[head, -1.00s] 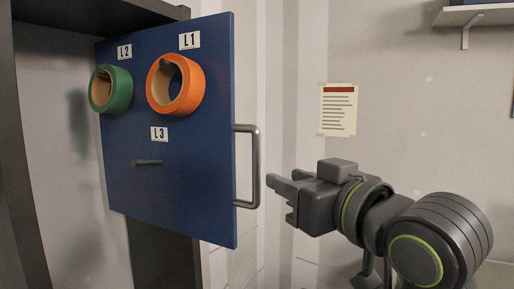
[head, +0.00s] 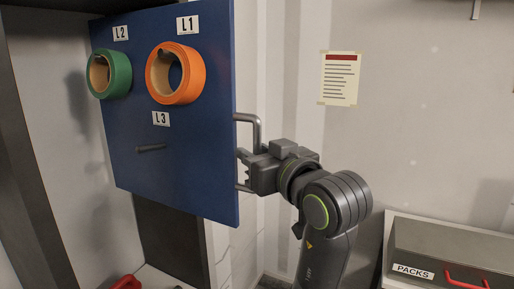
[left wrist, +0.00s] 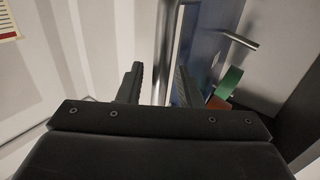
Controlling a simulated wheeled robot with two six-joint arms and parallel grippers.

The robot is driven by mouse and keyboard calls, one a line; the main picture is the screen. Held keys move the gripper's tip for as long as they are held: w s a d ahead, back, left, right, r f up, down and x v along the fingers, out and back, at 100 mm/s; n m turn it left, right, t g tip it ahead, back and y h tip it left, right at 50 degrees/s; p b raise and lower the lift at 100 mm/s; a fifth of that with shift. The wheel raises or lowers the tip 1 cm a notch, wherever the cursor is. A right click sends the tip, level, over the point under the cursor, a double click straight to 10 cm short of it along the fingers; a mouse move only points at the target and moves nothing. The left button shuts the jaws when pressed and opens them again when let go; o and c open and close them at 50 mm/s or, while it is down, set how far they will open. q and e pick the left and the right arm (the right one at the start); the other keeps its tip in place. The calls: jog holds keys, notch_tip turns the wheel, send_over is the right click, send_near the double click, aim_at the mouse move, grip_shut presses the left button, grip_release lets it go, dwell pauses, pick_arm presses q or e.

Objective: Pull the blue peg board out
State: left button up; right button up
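The blue peg board (head: 200,140) stands upright at the left of the head view, with labels L1, L2 and L3. An orange roll (head: 193,75) hangs at L1 and a green roll (head: 121,76) at L2. The L3 peg (head: 151,148) is bare. A grey bar handle (head: 257,130) is on the board's right edge. My left gripper (head: 243,170) is at the handle and hides its middle. In the left wrist view, its fingers (left wrist: 159,85) are apart, with the handle bar (left wrist: 168,45) between them, nearer the right finger. My right gripper is not in view.
A dark cabinet frame (head: 32,150) stands left of the board. A grey case labelled PACKS (head: 450,248) with a red handle is at lower right. A red object (head: 126,283) lies below the board. A notice (head: 339,78) is on the wall.

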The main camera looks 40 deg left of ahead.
pick_arm(q)
jog(key=shift+c, duration=0.3)
grip_shut()
jog(key=shift+w, duration=0.1)
